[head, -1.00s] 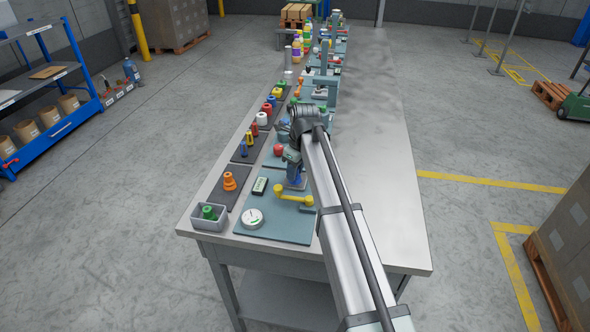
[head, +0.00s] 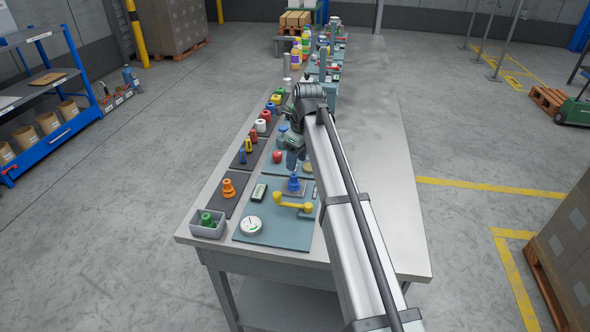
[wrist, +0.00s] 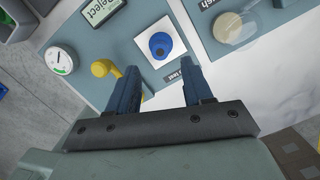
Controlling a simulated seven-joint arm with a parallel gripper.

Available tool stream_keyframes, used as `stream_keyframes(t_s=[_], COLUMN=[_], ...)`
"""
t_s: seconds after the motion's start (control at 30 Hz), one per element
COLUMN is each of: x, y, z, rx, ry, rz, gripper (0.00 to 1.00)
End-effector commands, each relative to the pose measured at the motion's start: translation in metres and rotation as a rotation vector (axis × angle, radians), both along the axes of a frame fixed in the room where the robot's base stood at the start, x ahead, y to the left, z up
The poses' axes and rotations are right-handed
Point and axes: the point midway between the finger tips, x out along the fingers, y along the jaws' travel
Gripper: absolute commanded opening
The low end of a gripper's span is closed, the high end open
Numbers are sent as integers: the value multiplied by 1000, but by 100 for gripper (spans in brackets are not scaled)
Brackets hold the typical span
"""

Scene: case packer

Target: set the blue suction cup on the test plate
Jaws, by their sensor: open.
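The blue suction cup (head: 294,183) stands upright on the small square test plate (head: 286,191), on the nearest teal board. In the wrist view the cup (wrist: 160,45) sits near the middle of the white plate (wrist: 143,41), seen from above. My gripper (head: 291,168) is behind and above the cup in the head view, apart from it. In the wrist view the two blue fingers of my gripper (wrist: 160,68) are spread wide with nothing between them.
A yellow handle (head: 292,205), a white dial (head: 251,226) and a reject display (head: 259,193) share the teal board. An orange cup (head: 229,188) stands on a dark mat to the left. A grey bin (head: 205,231) holds a green cup (head: 207,219). The right side of the bench is clear.

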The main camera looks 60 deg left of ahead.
Motion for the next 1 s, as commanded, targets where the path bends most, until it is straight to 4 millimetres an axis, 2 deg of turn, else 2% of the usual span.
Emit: stream_keyframes(t_s=[0.1, 0.3, 0.77, 0.87, 0.97, 1.0], x=[1, 3, 3, 15, 44, 61], y=[-2, -5, -7, -12, -26, -34], z=[19, 38, 43, 40, 33, 29], rx=[0, 0, -1, -1, -3, -5], ry=[0, 0, 0, -10, -37, -54], rz=[0, 0, -1, -3, -6, -6], gripper=[50, 50, 50, 50, 50, 50])
